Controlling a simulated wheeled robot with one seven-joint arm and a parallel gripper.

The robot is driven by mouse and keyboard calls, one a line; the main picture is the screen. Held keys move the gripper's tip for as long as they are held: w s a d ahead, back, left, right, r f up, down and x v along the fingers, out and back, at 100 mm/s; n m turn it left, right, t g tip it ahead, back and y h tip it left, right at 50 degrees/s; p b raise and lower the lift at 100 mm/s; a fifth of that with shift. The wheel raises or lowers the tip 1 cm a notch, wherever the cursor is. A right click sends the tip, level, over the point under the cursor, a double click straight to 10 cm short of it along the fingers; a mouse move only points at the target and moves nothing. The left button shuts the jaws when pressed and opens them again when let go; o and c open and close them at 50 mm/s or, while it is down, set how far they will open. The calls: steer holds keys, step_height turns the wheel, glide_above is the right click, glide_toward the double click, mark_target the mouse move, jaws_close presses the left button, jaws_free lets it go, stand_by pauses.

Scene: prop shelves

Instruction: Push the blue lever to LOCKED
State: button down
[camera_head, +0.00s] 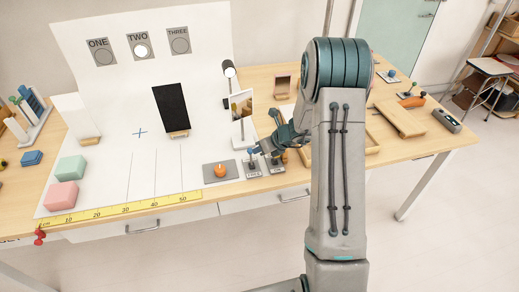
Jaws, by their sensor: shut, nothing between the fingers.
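A small lever with a blue top (251,154) stands on a grey labelled plate (254,171) near the front edge of the table, right of the orange fruit. My gripper (259,149) is shut and empty, right beside the lever's top. I cannot tell whether they touch. A second labelled plate (278,169) sits just to the right, partly under my gripper. The label words are too small to read, so the lever's setting cannot be told.
A mirror-like panel (241,106) on a stand and a lamp (229,69) rise behind the lever. A yellow ruler (126,208) runs along the front edge.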

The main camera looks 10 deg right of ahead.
steer(key=v, duration=1.3)
steer(key=shift+d+r, duration=0.2)
steer(key=shift+d, duration=0.15)
steer(key=s+a+r+n+g+h, duration=0.25)
steer(key=s+a+r+n, duration=0.7)
steer(key=s+n, duration=0.5)
steer(key=s+r+n+h, duration=0.3)
steer(key=s+n, duration=0.8)
steer(key=n, duration=0.5)
steer(key=shift+s+d+r+h, duration=0.35)
steer(key=shift+s+r, duration=0.05)
steer(key=shift+r, duration=0.05)
steer(key=shift+n+t, duration=0.25)
